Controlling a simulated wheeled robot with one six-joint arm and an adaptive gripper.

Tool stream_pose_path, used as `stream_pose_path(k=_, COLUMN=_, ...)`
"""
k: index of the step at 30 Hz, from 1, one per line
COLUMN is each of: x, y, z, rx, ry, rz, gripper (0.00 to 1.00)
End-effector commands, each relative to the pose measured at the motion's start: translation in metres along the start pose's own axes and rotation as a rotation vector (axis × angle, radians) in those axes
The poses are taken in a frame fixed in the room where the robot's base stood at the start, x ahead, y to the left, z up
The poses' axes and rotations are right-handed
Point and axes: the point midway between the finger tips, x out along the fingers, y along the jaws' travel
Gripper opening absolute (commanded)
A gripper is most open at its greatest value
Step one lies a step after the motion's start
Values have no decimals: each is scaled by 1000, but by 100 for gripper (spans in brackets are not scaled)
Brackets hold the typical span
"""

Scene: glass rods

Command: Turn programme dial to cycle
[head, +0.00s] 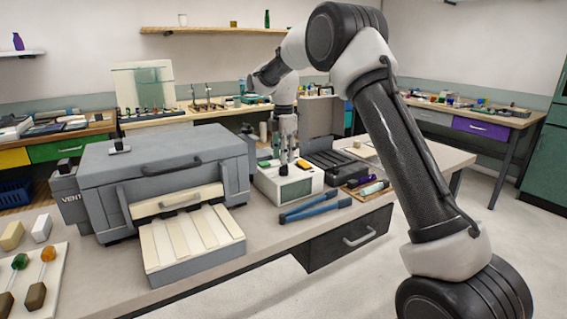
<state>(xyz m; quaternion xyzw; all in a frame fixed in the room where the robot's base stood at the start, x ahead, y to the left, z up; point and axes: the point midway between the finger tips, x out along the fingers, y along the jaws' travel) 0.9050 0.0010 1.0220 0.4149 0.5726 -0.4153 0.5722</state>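The grey kiln (165,150) with a pale slatted front shelf (192,243) fills the left of the bench. Blue-handled pliers (314,207) lie in front of the box. A black tray (333,162) and a board with coloured rods (368,187) are to its right.

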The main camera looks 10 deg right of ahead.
Motion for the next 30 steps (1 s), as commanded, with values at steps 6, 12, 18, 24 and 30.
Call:
stream_pose_path(k=6, x=27, y=0, z=0, rx=1, ry=0, rz=-1, gripper=32)
stream_pose_path(k=12, x=32, y=0, z=0, rx=1, ry=0, rz=0, gripper=32)
stream_pose_path(k=18, x=31, y=0, z=0, rx=2, ry=0, rz=0, gripper=19)
stream_pose_path(k=24, x=31, y=0, z=0, rx=2, ry=0, rz=1, gripper=0)
stream_pose_path(k=30, x=31, y=0, z=0, rx=8, ry=0, rz=1, gripper=0)
